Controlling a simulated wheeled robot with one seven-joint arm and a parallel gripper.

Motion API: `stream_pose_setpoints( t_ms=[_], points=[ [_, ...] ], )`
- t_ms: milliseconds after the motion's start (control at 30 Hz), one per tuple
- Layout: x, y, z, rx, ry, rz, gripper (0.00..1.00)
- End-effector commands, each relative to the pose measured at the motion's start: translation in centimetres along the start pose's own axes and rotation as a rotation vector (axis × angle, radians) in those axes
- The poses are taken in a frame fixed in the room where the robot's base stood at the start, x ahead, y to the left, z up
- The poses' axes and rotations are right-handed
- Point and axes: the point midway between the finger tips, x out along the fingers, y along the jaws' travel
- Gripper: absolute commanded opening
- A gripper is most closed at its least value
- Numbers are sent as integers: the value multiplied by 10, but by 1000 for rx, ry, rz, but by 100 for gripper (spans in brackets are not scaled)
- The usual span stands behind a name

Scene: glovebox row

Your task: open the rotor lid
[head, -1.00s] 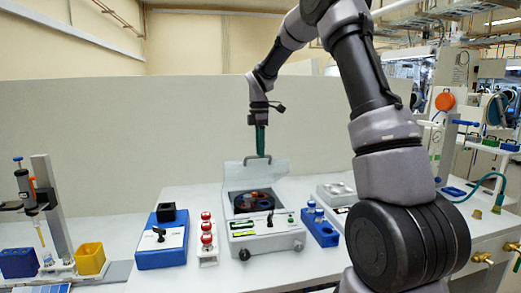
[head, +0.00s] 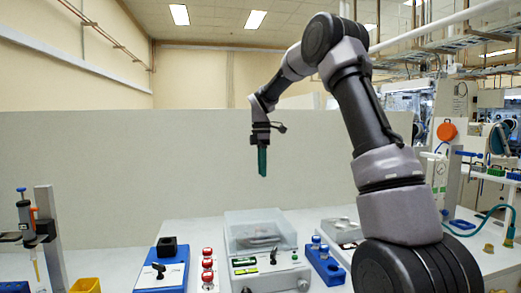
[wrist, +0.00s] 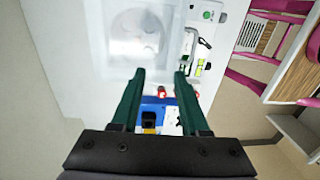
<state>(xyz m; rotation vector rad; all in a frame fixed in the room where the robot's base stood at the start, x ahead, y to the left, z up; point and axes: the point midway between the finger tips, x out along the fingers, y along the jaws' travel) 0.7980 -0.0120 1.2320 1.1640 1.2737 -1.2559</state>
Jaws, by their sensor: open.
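The centrifuge (head: 268,272) stands on the bench with its see-through lid (head: 260,230) lying down over the bowl. In the wrist view the lid (wrist: 112,30) covers a round, hazy shape, probably the rotor. The rotor lid cannot be made out clearly through it. My gripper (head: 262,172) has green fingers and hangs above the centrifuge, clear of the lid. In the wrist view my gripper (wrist: 160,76) is open, with nothing held between the fingers.
A pale partition stands behind the bench.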

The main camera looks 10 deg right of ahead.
Motion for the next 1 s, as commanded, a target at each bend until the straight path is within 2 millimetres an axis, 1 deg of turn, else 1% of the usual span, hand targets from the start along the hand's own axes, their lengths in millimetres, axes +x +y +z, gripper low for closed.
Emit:
stream_pose_setpoints(
  t_ms=[600, 1000],
  points=[
    [-42, 15, 0, 0, 0, 2, 45],
    [-66, 23, 0, 0, 1, 1, 45]
  ],
)
